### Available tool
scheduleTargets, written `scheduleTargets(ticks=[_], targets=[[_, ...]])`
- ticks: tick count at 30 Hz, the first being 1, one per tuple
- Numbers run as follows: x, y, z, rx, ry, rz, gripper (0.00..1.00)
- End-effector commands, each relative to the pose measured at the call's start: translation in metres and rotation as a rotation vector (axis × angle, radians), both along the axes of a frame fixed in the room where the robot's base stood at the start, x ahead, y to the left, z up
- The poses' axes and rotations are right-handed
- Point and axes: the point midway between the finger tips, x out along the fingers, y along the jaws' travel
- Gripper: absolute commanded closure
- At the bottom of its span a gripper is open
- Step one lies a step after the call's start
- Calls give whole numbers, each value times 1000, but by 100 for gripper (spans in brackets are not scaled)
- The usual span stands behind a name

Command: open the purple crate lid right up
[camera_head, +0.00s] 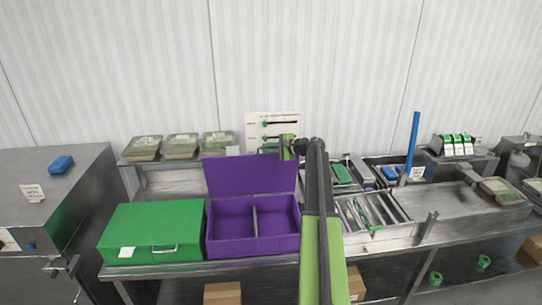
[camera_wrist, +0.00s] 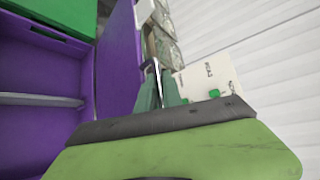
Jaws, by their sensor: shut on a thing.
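The purple crate (camera_head: 230,250) stands on the steel bench with its lid (camera_head: 250,175) raised upright at the back edge. Its inside shows two empty compartments split by a thin divider (camera_head: 256,221). My gripper (camera_head: 288,148) is at the lid's upper right corner. In the wrist view, the lid (camera_wrist: 118,60) rises beside my gripper (camera_wrist: 158,85), whose fingers are shut on a thin metal piece at the lid's outer face, apparently its handle. The fingers partly hide this piece. The crate's inside (camera_wrist: 40,75) shows at the left of the wrist view.
A shut green crate (camera_head: 155,225) stands directly left of the purple one. Several lidded containers (camera_head: 181,146) line the shelf behind. A steel tray rack (camera_head: 365,215) lies to the right, and a blue upright post (camera_head: 411,140) stands beyond it. A white board (camera_head: 272,122) is behind my gripper.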

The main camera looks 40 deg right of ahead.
Motion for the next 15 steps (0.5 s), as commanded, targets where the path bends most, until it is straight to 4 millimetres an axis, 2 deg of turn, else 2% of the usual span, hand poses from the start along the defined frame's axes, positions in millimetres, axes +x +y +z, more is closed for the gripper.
scheduleTargets(ticks=[1,6,15], targets=[[10,-5,3,0,0,2,100],[26,-14,4,0,0,3,100],[36,-18,6,0,0,2,100]])
